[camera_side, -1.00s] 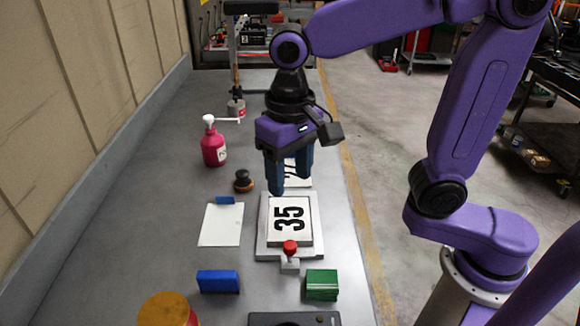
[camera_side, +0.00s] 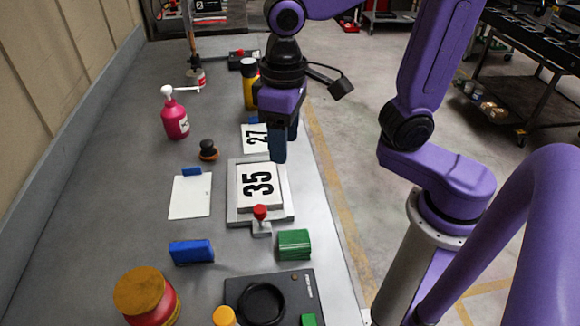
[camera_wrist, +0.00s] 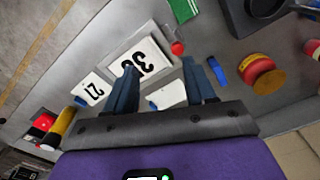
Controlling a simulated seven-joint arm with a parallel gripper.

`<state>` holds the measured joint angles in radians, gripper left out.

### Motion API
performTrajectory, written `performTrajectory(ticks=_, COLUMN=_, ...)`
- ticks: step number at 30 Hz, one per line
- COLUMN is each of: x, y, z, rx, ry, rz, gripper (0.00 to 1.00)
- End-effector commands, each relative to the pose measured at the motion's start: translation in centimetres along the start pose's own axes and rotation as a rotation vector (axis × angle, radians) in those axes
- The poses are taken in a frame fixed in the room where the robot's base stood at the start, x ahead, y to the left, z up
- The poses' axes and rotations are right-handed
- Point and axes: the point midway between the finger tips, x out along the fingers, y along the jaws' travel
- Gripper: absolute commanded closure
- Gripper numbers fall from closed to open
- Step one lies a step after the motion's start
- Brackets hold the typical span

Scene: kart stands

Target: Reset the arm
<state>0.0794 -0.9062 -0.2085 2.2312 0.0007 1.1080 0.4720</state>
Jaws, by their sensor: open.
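My gripper (camera_side: 284,148) is open and empty, pointing down above the far right part of the bench. In the side view it overlaps the far edge of the number 35 plate (camera_side: 257,187), but it seems to be above it. In the wrist view my fingers (camera_wrist: 160,64) are spread apart with nothing between them, and the 35 plate (camera_wrist: 142,58) shows partly behind one finger. The 35 plate lies on a grey clamp stand (camera_side: 233,217) with a red knob (camera_side: 260,212). A number 27 card (camera_side: 256,138) lies farther back, partly hidden by my gripper.
A blue block (camera_side: 192,252), a green block (camera_side: 294,245), a red-yellow jar (camera_side: 140,297) and a black tray (camera_side: 237,288) are nearer. A yellow-black bottle (camera_side: 250,90) stands behind.

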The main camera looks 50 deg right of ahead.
Motion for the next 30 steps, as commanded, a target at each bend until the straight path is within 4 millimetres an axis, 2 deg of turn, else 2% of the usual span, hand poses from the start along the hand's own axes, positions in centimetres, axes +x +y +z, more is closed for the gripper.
performTrajectory(ticks=9, x=1.8, y=2.5, z=4.9, rx=-0.281, ry=0.006, rz=-0.005, gripper=0.45)
performTrajectory(ticks=21, x=3.9, y=4.7, z=12.1, rx=-0.623, ry=0.013, rz=-0.009, gripper=0.45)
performTrajectory(ticks=25, x=4.3, y=5.0, z=13.7, rx=-0.696, ry=0.016, rz=-0.010, gripper=0.45)
performTrajectory(ticks=30, x=4.5, y=5.2, z=14.7, rx=-0.741, ry=0.017, rz=-0.011, gripper=0.45)
